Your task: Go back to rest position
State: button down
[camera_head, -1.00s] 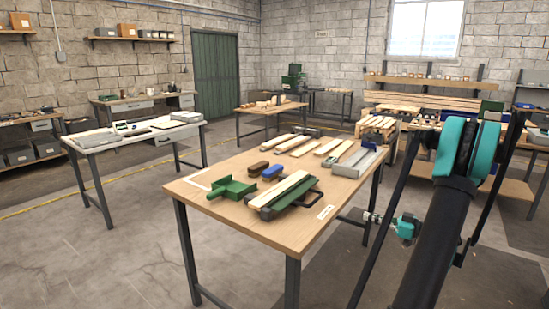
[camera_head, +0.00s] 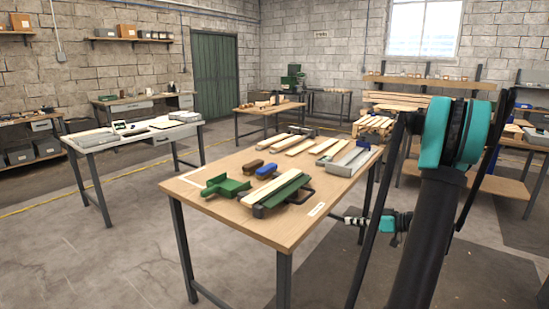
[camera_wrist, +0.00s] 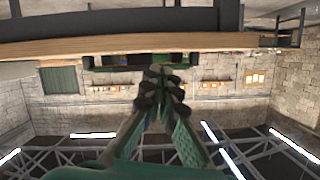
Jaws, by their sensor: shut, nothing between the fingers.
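My gripper (camera_head: 340,217) hangs low beside the right edge of the wooden worktable (camera_head: 318,210) in the head view, at about tabletop height or just below. In the wrist view my gripper (camera_wrist: 162,85) has its dark fingertips together with nothing between them. The wrist view is upside down, with the table edge (camera_wrist: 130,43) across its upper part, apart from the fingers as far as I can tell. My arm is folded at the right of the head view.
The table carries a green bracket (camera_head: 225,186), a brown block (camera_head: 252,165), a blue block (camera_head: 266,170), pale wooden slats (camera_head: 299,147) and a grey metal fixture (camera_head: 357,161). A white-topped bench (camera_head: 95,140) stands at left. Floor (camera_head: 80,260) in front is clear.

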jog(key=s+a+f+m+g+h, duration=0.3)
jog(key=s+a+m+h, duration=0.15)
jog(key=s+a, duration=0.6)
jog(key=s+d+f+m+h, duration=0.1)
jog(key=s+f+m+h, duration=0.3)
jog(key=s, duration=0.9)
jog(key=h, duration=0.3)
jog(key=shift+s+g, duration=0.3)
jog(key=shift+s, duration=0.05)
